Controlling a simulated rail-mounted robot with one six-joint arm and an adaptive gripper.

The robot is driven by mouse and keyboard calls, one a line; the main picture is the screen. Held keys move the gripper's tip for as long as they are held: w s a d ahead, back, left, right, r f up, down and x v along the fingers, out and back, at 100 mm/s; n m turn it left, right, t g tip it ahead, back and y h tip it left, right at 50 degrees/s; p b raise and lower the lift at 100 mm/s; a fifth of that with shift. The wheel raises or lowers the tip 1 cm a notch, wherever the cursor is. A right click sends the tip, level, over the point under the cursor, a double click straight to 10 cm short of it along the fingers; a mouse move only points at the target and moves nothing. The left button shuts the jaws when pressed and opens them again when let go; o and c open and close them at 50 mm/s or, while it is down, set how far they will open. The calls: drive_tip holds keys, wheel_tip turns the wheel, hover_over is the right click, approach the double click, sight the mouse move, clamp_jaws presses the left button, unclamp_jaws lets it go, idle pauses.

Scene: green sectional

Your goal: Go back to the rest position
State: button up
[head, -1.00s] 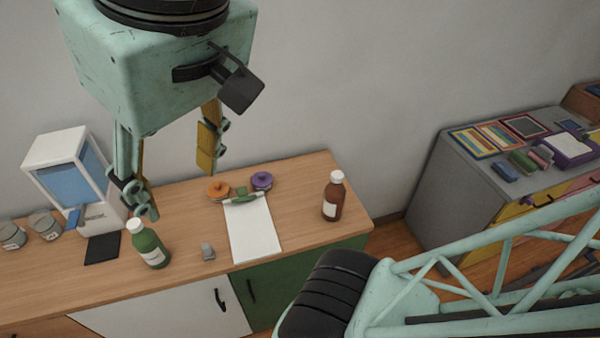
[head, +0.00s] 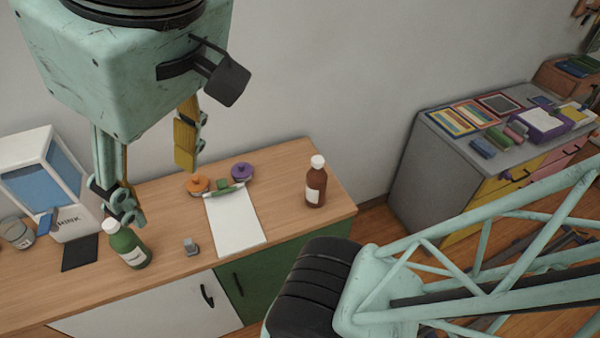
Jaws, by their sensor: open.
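My gripper (head: 158,180) hangs at the upper left of the head view, below its mint-green housing. Its two fingers are spread apart, with nothing between them. Behind and below it is the wooden counter (head: 280,215). The left finger overlaps the green bottle (head: 128,247) in the picture; I cannot tell how far apart they are in depth. The brown bottle (head: 316,183) with a white cap stands upright at the counter's right end, clear of the gripper.
A clipboard (head: 234,222) with orange (head: 198,186) and purple (head: 243,173) round pieces at its top lies on the counter. A grey cabinet (head: 430,170) bearing books is at right.

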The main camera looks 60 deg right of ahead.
wheel_tip(320, 180, down, 2)
drive_tip(key=shift+s+f+b, duration=0.15)
drive_tip(key=shift+f+b, duration=0.05)
drive_tip(key=shift+b, duration=0.65)
